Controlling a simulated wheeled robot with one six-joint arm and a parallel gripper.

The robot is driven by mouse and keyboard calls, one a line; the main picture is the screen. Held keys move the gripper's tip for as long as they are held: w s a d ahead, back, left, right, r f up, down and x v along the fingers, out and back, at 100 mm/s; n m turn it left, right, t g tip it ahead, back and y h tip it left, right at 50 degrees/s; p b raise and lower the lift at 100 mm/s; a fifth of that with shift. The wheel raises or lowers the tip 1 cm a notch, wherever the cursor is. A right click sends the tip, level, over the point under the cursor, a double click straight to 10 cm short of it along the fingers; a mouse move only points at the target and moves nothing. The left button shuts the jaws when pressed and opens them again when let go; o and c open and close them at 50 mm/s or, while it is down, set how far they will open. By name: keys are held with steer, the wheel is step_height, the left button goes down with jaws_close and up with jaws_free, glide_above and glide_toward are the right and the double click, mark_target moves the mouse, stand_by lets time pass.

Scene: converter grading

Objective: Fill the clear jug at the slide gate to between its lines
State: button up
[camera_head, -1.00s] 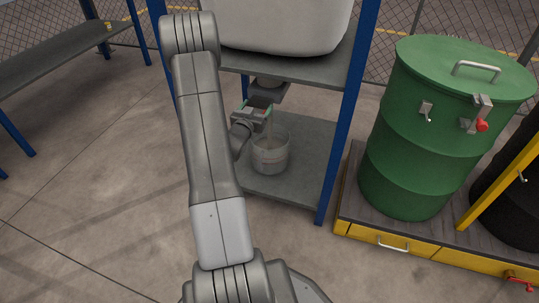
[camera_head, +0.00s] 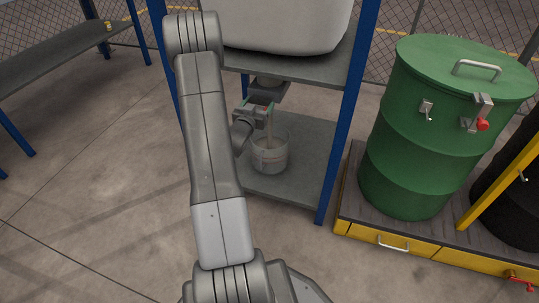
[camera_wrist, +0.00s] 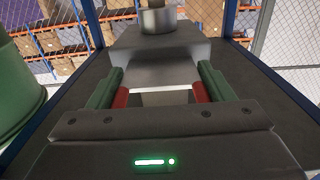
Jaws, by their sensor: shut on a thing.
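The clear jug (camera_head: 270,155) stands upright on the lower shelf of the blue-posted rack, under the slide gate (camera_head: 268,91). A pale stream falls from the gate into the jug, and pale material shows inside it. The marks on the jug's wall are too small to read against the level. My gripper (camera_head: 262,108) is just above the jug, at the gate. In the wrist view my gripper (camera_wrist: 160,90) is shut on the slide gate's plate (camera_wrist: 160,70), with a finger on either side. The jug is not visible in the wrist view.
A large white container (camera_head: 285,22) sits on the upper shelf (camera_head: 325,68) above the gate. A green drum (camera_head: 425,135) stands on a yellow-edged platform (camera_head: 395,243) to the right. A grey bench (camera_head: 55,62) is at the left. The floor between is clear.

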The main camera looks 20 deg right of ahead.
steer(key=shift+x, duration=0.8)
steer(key=o, duration=1.3)
steer(key=shift+w+d, duration=0.1)
steer(key=shift+w, duration=0.05)
steer(key=shift+c, duration=0.2)
steer(key=p+v, duration=0.2)
steer(key=v, duration=1.2)
steer(key=shift+w+d, duration=0.1)
steer(key=shift+w, duration=0.05)
steer(key=b+x, duration=0.2)
steer(key=x, duration=1.1)
steer(key=shift+w+d, duration=0.2)
steer(key=shift+s+a, duration=0.35)
steer(key=shift+s, duration=0.2)
